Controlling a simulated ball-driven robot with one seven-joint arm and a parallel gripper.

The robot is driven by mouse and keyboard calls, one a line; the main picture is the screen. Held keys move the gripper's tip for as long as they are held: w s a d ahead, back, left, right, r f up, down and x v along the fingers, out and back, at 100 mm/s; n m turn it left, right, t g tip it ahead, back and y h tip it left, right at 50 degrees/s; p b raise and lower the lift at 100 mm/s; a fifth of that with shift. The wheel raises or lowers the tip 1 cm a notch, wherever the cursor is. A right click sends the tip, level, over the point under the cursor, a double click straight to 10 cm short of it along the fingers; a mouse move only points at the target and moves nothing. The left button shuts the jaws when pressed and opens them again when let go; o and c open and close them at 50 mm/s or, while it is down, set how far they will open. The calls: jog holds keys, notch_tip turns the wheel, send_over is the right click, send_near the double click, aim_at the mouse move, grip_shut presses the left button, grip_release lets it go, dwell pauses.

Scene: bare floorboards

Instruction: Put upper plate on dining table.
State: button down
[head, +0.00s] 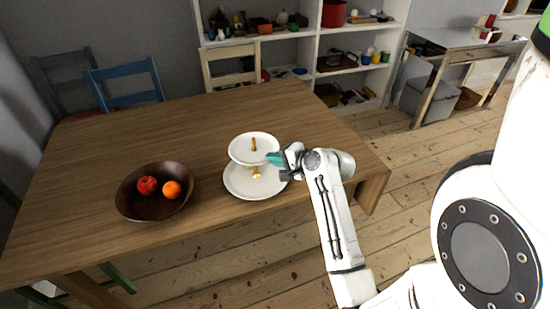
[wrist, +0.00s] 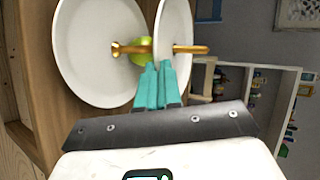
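A two-tier stand is on the wooden dining table (head: 110,135), near its front right. Its white upper plate (head: 243,150) sits above a larger white lower plate (head: 240,186), with a brass rod (head: 254,144) at the centre. In the wrist view, the upper plate (wrist: 178,30) and lower plate (wrist: 85,50) appear sideways, with the rod passing through both. My gripper (head: 273,158) is at the right rim of the upper plate. Its teal fingers (wrist: 158,78) are close together with the rim between them. A green fruit (wrist: 139,50) shows between the plates.
A dark wooden bowl (head: 130,206) with a red apple (head: 147,185) and an orange (head: 171,190) stands to the left. The table's back and middle are clear. Chairs stand around it, including a blue one (head: 127,83). White shelves (head: 306,50) are behind.

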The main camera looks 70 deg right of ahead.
jog(key=c, duration=1.3)
grip_release()
jog(key=shift+f+b, duration=0.2)
jog(key=shift+b, duration=0.1)
